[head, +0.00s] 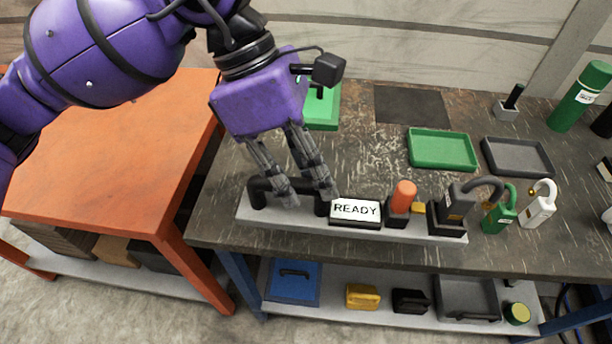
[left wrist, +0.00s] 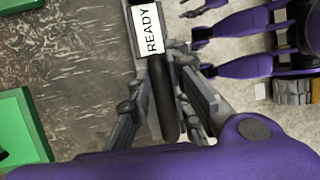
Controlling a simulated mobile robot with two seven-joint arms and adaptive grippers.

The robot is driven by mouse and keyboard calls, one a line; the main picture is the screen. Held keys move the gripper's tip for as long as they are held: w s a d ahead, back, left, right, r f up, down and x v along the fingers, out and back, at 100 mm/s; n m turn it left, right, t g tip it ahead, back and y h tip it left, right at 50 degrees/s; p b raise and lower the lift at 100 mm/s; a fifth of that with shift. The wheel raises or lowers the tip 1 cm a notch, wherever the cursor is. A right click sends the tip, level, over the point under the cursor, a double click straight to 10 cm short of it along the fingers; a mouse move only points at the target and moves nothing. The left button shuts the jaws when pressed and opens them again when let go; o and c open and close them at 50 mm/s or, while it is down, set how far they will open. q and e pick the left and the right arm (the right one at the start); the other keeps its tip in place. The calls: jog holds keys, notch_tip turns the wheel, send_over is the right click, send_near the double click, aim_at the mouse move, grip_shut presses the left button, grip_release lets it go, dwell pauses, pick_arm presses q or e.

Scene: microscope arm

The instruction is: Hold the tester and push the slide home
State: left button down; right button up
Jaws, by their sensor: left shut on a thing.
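The tester (head: 285,217) is a long light-grey bar lying along the front edge of the dark bench. It carries a black handle (head: 257,192) at its left end, a white READY display (head: 356,210), an orange knob (head: 403,194) on a black block and a small yellow piece (head: 418,208). Which part is the slide I cannot tell. My left gripper (head: 308,200) reaches down from above and is shut on the black handle, left of the display. The left wrist view shows the handle (left wrist: 162,105) running between the fingers.
A dark padlock (head: 460,203) stands at the bar's right end, with green (head: 499,219) and white (head: 539,209) padlocks beyond. Green (head: 441,148) and grey (head: 517,155) trays lie behind. An orange table (head: 120,160) stands left; a lower shelf holds several items.

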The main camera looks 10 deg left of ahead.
pick_arm(q)
jog(key=shift+w+f+b, duration=0.7)
jog(key=shift+w+f, duration=0.15)
jog(key=shift+w, duration=0.2)
jog(key=w+a+f+b, duration=0.1)
jog(key=w+f+b, duration=0.5)
jog(key=w, duration=0.3)
jog(key=shift+w+f, duration=0.2)
jog(key=shift+f, duration=0.65)
pick_arm(e)
notch_tip(320, 180, down, 7)
jog(key=s+a, duration=0.1)
jog(key=shift+s+g, duration=0.2)
jog(key=shift+g, duration=0.1)
jog(key=shift+r, duration=0.15)
pick_arm(q)
jog(key=shift+f, duration=0.25)
pick_arm(e)
jog(key=shift+s+f, duration=0.2)
jog(key=shift+f, duration=0.15)
pick_arm(q)
jog(key=shift+f+b, duration=0.2)
jog(key=shift+b, duration=0.2)
pick_arm(e)
jog(key=shift+f, duration=0.1)
jog(key=shift+w, duration=0.1)
